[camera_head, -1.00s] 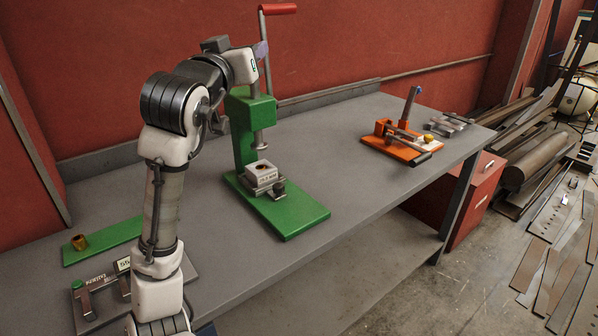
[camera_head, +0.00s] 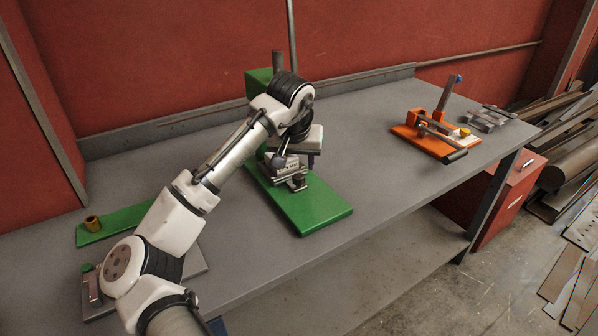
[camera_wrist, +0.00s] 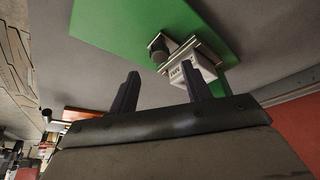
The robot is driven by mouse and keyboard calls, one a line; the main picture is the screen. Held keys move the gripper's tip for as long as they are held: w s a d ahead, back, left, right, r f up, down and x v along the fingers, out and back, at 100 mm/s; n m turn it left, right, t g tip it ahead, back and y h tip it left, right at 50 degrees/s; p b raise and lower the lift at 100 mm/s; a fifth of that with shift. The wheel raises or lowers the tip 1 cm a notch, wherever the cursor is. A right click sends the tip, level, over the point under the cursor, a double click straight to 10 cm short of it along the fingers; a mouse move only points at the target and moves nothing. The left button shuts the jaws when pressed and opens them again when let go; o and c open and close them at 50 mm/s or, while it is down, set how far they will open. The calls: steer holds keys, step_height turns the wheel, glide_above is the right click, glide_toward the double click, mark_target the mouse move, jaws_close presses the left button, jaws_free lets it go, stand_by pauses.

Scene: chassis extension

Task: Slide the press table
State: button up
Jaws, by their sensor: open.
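The press table is a small grey metal slide block (camera_head: 283,168) on the green press base (camera_head: 318,208), with a dark round knob at its front; my arm partly covers it in the head view. In the wrist view the table (camera_wrist: 203,66) shows a white labelled face, and its dark knob (camera_wrist: 157,48) appears just beyond my fingertips. My gripper (camera_wrist: 159,70) is open with nothing between its two fingers. In the head view my gripper (camera_head: 311,160) is by the table's right side, with one dark finger visible. I cannot tell whether a finger touches the table.
The green press column (camera_head: 259,82) stands behind my arm. An orange fixture (camera_head: 435,135) and grey metal parts (camera_head: 487,118) are at the right. A green strip with a brass ring (camera_head: 93,222) lies at the left. The grey bench (camera_head: 370,185) is clear between the fixtures.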

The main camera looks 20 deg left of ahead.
mark_target(299, 177)
steer(key=x, duration=0.6)
steer(key=shift+w+f+p, duration=0.15)
steer(key=shift+f+p, duration=0.05)
steer(key=shift+p, duration=0.2)
jaws_close()
